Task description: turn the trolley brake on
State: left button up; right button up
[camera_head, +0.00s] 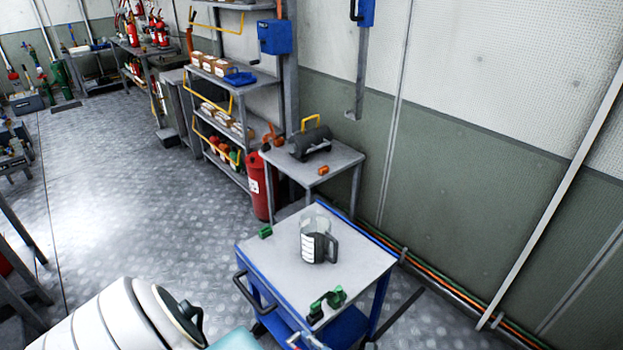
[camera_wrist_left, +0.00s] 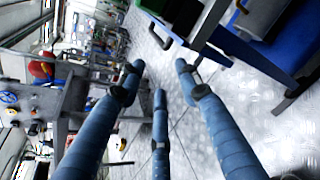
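The trolley (camera_head: 290,270) stands at lower centre in the head view. It has a light grey top, a blue frame and a dark side handle (camera_head: 246,292). I cannot tell which part is its brake. Part of what looks like the trolley, with a blue panel (camera_wrist_left: 262,58), shows at upper right in the left wrist view. My left gripper (camera_wrist_left: 160,77) has three blue fingers, spread apart with nothing between them. The floor shows behind them, and they look apart from the trolley. My right gripper is not in view.
A clear jug with a dark handle (camera_head: 319,243) and a green clamp-like part (camera_head: 327,304) are on the trolley top. Behind it stand a small grey table (camera_head: 335,160) and a red cylinder (camera_head: 260,187), near the wall.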

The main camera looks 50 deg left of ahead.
pick_arm(q)
jog(key=shift+s+d+r, duration=0.1)
jog(key=shift+d+r, duration=0.1)
jog(key=shift+r, duration=0.35)
jog(key=shift+a+r, duration=0.2)
jog(key=shift+r, duration=0.3)
jog(key=shift+f, duration=0.1)
